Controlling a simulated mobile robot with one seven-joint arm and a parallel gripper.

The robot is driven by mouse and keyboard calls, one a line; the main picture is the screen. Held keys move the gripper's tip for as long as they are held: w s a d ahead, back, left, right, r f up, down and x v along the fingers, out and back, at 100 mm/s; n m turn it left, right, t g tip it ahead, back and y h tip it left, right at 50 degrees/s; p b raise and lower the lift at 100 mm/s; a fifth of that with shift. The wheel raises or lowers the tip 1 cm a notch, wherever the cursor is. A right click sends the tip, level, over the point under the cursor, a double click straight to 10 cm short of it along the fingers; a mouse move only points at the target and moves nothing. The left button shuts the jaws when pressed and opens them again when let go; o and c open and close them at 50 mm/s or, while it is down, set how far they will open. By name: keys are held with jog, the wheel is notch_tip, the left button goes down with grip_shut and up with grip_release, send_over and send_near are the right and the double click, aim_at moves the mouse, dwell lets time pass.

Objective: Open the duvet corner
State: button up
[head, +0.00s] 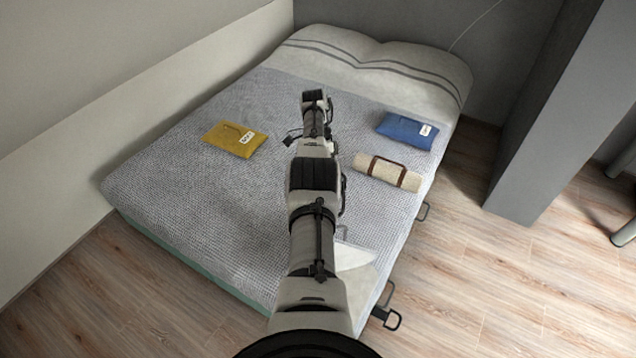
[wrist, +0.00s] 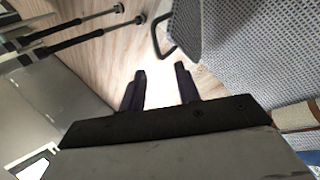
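The grey woven duvet (head: 190,195) covers most of the bed. At its front right corner, partly behind my arm, a white triangular flap (head: 352,257) lies beside a plain beige patch (head: 368,290); I cannot tell exactly how the cloth is folded there. In the wrist view the grey woven cover (wrist: 245,50) fills the upper right. My gripper (wrist: 160,72) has its two dark fingers apart, with nothing between them but bright floor behind.
Wooden floor (head: 480,270) is clear on the right, before a grey pillar (head: 540,130).

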jog(key=shift+w+r, duration=0.2)
jog(key=shift+r, duration=0.3)
dwell(0.3)
